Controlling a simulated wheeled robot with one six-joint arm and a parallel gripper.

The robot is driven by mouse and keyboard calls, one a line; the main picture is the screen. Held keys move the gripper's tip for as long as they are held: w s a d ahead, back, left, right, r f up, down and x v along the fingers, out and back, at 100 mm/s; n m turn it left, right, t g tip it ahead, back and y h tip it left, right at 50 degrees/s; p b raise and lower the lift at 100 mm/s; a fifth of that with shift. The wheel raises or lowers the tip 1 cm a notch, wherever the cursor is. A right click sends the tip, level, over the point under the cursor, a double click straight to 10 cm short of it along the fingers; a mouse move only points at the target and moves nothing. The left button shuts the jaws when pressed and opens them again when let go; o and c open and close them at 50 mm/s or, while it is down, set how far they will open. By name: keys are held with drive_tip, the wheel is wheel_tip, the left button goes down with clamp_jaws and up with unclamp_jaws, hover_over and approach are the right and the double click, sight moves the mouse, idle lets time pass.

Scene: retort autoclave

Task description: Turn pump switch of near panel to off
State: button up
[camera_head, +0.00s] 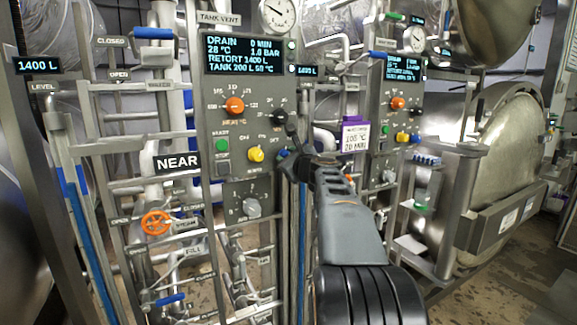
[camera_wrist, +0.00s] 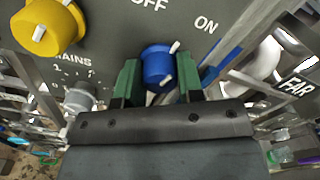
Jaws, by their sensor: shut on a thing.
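The near panel (camera_head: 225,95) is a grey board beside the NEAR sign, with a lit display reading DRAIN. A blue switch knob (camera_wrist: 157,70) on it sits below OFF and ON labels in the wrist view. Its white pointer slants up and right, toward ON. The knob's name label cannot be read, and in the head view the knob (camera_head: 283,153) is small and partly covered. My gripper (camera_wrist: 159,78) has its green fingers on either side of the blue knob, shut on it. In the head view my gripper (camera_head: 295,158) reaches the panel's lower right edge.
A yellow knob (camera_wrist: 45,27) is left of the blue one, with a grey mains knob (camera_wrist: 80,97) below. Orange (camera_head: 235,105) and black (camera_head: 279,117) knobs and a green button (camera_head: 222,145) share the panel. A purple-edged card (camera_head: 355,136) and the far panel (camera_head: 403,100) stand right.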

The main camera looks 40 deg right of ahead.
drive_tip(key=n+b, duration=0.3)
drive_tip(key=n, duration=0.1)
drive_tip(key=shift+f+n+b, duration=0.2)
drive_tip(key=shift+n+b, duration=0.1)
drive_tip(key=shift+b, duration=0.05)
drive_tip(key=shift+r+n+b, duration=0.1)
drive_tip(key=shift+n+b, duration=1.15)
drive_tip(key=shift+n, duration=0.65)
drive_tip(key=o, duration=0.9)
drive_tip(key=shift+r, duration=0.1)
drive_tip(key=s+b, duration=0.1)
drive_tip(key=s, duration=0.3)
drive_tip(key=s+a+b, duration=0.1)
drive_tip(key=s, duration=0.4)
drive_tip(key=s+a+b, duration=0.1)
drive_tip(key=s, duration=0.3)
drive_tip(key=shift+s, duration=0.35)
drive_tip(key=shift+n, duration=0.3)
